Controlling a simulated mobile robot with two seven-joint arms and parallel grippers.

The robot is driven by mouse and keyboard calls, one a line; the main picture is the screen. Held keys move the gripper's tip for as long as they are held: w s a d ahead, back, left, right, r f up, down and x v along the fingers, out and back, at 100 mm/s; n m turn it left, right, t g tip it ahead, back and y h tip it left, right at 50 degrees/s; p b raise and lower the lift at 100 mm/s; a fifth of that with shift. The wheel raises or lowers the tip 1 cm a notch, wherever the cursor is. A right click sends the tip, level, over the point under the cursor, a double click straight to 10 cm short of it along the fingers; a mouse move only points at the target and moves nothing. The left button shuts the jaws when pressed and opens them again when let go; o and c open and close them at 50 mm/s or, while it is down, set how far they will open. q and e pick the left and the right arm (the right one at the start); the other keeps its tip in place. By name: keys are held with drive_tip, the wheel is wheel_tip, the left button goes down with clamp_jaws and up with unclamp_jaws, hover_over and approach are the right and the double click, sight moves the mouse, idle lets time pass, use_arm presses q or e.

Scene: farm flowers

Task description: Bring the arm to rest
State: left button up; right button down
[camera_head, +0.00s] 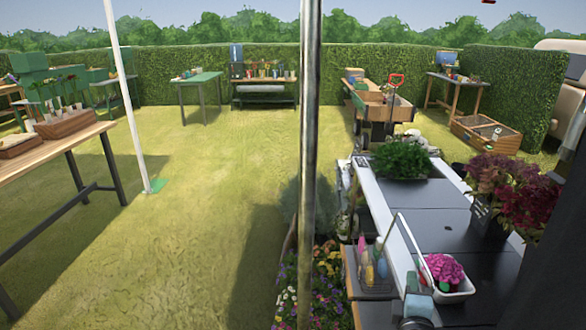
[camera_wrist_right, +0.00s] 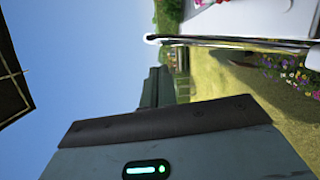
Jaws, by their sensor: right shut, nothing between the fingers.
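My right gripper (camera_head: 416,291) shows small at the bottom right of the head view, low in front of the dark table. It is shut, with nothing seen held in it. A white handled basket with pink flowers (camera_head: 445,270) stands on the table just right of it; I cannot tell whether they touch. The right wrist view shows a grey body part with a green light, sky, grass and a pole; the fingertips are not clear there. My left gripper is not in view.
The dark-topped table (camera_head: 449,232) holds a leafy green plant (camera_head: 402,160) and dark red flowers (camera_head: 515,190). A metal pole (camera_head: 310,150) stands upright in the middle. A wooden table (camera_head: 60,150) is at left. Open grass (camera_head: 200,220) lies between.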

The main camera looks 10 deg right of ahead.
drive_tip(key=s+a+f+m+g+y, duration=0.2)
drive_tip(key=s+a+f+y, duration=0.15)
drive_tip(key=s+f, duration=0.5)
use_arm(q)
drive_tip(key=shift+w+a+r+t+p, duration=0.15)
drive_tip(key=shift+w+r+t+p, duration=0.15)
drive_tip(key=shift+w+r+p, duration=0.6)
use_arm(e)
drive_tip(key=s+a+f+m+g+y, duration=0.3)
drive_tip(key=s+f, duration=0.5)
drive_tip(key=s, duration=0.4)
drive_tip(key=s+a+f+m+g+y, duration=0.2)
drive_tip(key=s+a+f+m, duration=0.4)
drive_tip(key=s+f, duration=0.3)
drive_tip(key=s+m+y, duration=0.1)
drive_tip(key=s, duration=0.2)
drive_tip(key=shift+s+a+g, duration=0.2)
drive_tip(key=shift+g, duration=0.2)
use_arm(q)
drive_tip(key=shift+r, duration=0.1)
